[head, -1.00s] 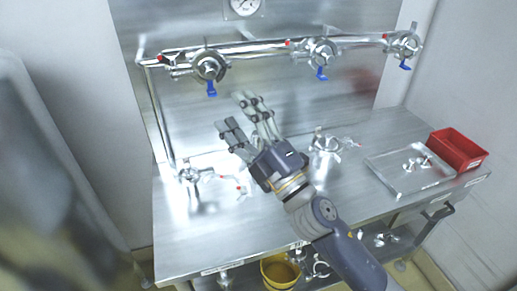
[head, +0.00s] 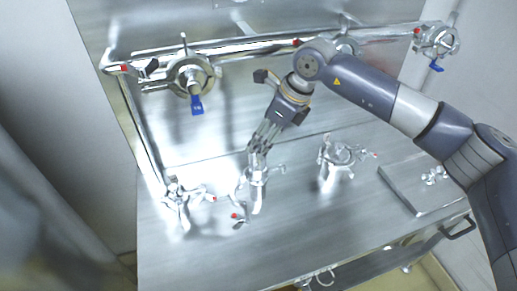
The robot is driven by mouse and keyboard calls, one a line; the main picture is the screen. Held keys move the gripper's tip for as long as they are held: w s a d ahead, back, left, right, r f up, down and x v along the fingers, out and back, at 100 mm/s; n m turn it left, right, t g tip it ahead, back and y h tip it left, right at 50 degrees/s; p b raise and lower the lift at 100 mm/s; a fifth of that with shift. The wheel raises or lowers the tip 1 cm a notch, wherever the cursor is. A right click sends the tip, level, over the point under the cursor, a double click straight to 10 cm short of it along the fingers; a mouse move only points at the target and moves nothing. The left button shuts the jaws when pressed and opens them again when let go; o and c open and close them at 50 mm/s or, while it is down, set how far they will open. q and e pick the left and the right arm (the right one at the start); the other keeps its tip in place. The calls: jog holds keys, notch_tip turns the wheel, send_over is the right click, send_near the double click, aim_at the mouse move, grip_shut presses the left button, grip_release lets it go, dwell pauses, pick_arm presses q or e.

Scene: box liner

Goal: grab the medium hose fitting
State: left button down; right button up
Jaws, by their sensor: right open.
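Several shiny metal hose fittings stand on the steel table (head: 300,235). One fitting is at the left (head: 180,200), one in the middle (head: 254,185), and one at the right (head: 340,157). I cannot tell for certain from size which is the medium one. My right gripper (head: 257,158) is open and points down at the top of the middle fitting, its fingertips overlapping it in the head view. Whether they touch it is not clear. My left gripper is out of view.
A pipe rail (head: 240,52) with clamped valves runs along the back wall, one with a blue handle (head: 197,105). The table's front is clear.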

aim_at(259, 148)
jog(key=p+x, duration=0.2)
jog(key=shift+s+a+f+p, duration=0.2)
jog(key=shift+f+p, duration=0.15)
jog(key=shift+p, duration=0.05)
jog(key=shift+w+a+f+p, duration=0.1)
jog(key=shift+w+f+p, duration=0.15)
jog(key=shift+f, duration=0.35)
jog(key=shift+w+a+f+p, duration=0.2)
jog(key=shift+f+p, duration=0.1)
jog(key=shift+f, duration=0.3)
jog(key=shift+a+f, duration=0.1)
jog(key=shift+f, duration=0.4)
jog(key=c, duration=1.3)
jog(key=shift+w+r, duration=0.1)
grip_shut()
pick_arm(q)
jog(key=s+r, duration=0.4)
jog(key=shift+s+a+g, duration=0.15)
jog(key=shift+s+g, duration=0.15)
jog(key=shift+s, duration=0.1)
